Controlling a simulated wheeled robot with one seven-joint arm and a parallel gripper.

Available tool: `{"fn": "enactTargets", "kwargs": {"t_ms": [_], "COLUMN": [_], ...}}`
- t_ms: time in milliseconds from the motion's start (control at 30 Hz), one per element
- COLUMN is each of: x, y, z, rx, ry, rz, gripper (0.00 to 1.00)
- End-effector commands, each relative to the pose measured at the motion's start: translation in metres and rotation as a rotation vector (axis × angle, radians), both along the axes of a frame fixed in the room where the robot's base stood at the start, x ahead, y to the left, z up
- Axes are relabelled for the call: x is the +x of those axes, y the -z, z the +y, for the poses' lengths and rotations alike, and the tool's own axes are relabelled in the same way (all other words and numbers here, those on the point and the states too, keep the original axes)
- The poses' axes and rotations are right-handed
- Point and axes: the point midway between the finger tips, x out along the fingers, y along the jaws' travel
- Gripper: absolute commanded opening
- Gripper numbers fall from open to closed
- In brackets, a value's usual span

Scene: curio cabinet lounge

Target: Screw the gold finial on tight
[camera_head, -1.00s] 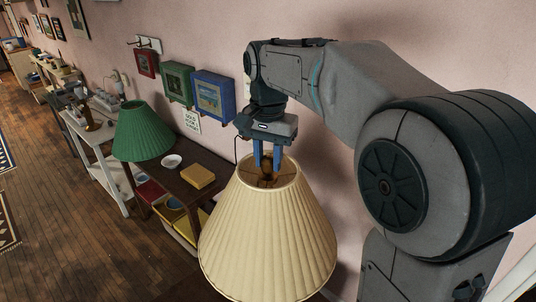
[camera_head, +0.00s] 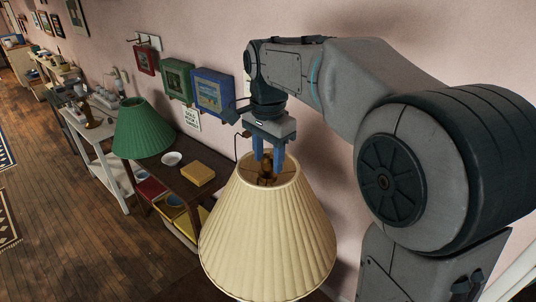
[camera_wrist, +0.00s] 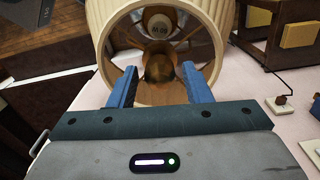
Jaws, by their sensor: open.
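The cream pleated lampshade (camera_head: 268,240) stands in front of my arm, with its round top opening facing up. The gold finial (camera_head: 266,171) shows dimly inside that opening, at the middle of the shade's spokes. In the wrist view, the finial (camera_wrist: 159,68) is a brownish gold knob. My gripper (camera_head: 267,165) points down over the opening. Its two blue fingers are apart, one on each side of the finial, and in the wrist view (camera_wrist: 159,72) a gap shows on both sides. Whether the finial is fully seated cannot be told.
A dark side table (camera_head: 220,178) behind the shade holds a yellow box (camera_head: 198,174) and a white bowl (camera_head: 172,159). A green lampshade (camera_head: 143,130) stands farther left. Framed pictures hang on the pink wall (camera_head: 330,140) close behind my gripper. Wooden floor (camera_head: 75,225) is open at left.

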Motion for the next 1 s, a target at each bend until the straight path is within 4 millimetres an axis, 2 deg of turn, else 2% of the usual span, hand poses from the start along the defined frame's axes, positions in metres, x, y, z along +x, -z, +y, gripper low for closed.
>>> {"fn": "enactTargets", "kwargs": {"t_ms": [1000], "x": [-0.0003], "y": [0.0000], "z": [0.0002], "rx": [-0.002], "ry": [-0.603], "rz": [0.002], "gripper": [0.45]}}
